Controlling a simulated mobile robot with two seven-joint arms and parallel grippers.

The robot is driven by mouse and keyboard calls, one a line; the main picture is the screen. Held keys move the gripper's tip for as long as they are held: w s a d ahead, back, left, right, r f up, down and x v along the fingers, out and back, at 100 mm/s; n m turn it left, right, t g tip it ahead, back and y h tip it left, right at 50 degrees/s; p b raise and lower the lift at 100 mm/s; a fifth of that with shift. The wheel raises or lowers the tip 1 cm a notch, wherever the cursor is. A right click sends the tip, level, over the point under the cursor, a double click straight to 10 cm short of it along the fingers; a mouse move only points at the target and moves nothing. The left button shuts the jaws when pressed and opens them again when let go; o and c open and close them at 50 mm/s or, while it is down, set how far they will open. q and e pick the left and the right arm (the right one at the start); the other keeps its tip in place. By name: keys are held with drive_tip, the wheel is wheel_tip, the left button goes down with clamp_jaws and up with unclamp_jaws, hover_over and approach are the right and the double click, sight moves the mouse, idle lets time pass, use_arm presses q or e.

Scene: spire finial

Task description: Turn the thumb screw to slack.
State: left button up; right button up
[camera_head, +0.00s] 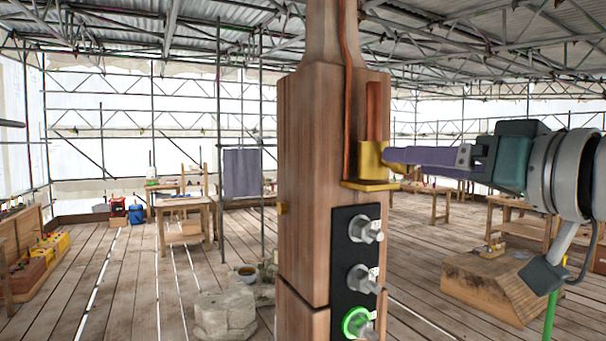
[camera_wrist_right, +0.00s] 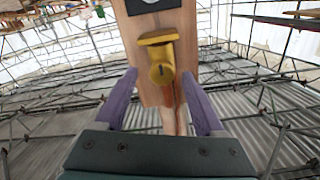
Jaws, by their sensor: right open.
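A yellow clamp fitting (camera_head: 371,160) is on the side of the wooden spire post, with a copper-coloured rod rising out of it. A small yellow thumb screw (camera_head: 394,167) sticks out of its right side, partly behind my fingers. The right wrist view looks straight at the yellow screw (camera_wrist_right: 161,74), its dark slot facing me. My right gripper (camera_head: 391,155) comes in from the right at that height. In the right wrist view its two purple fingers (camera_wrist_right: 164,96) are spread, one on each side of the screw, with a gap on both sides. My left gripper is not visible.
The tall wooden post (camera_head: 308,170) stands at centre. Below the fitting, a black panel (camera_head: 342,247) carries several grey knobs, the lowest with a green ring. A pale stone block (camera_head: 224,316) and a wooden block (camera_head: 488,287) lie on the plank floor. Benches stand behind.

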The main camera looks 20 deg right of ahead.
drive_tip(key=shift+w+a, duration=0.2)
drive_tip(key=shift+w, duration=0.5)
clamp_jaws()
idle(0.4)
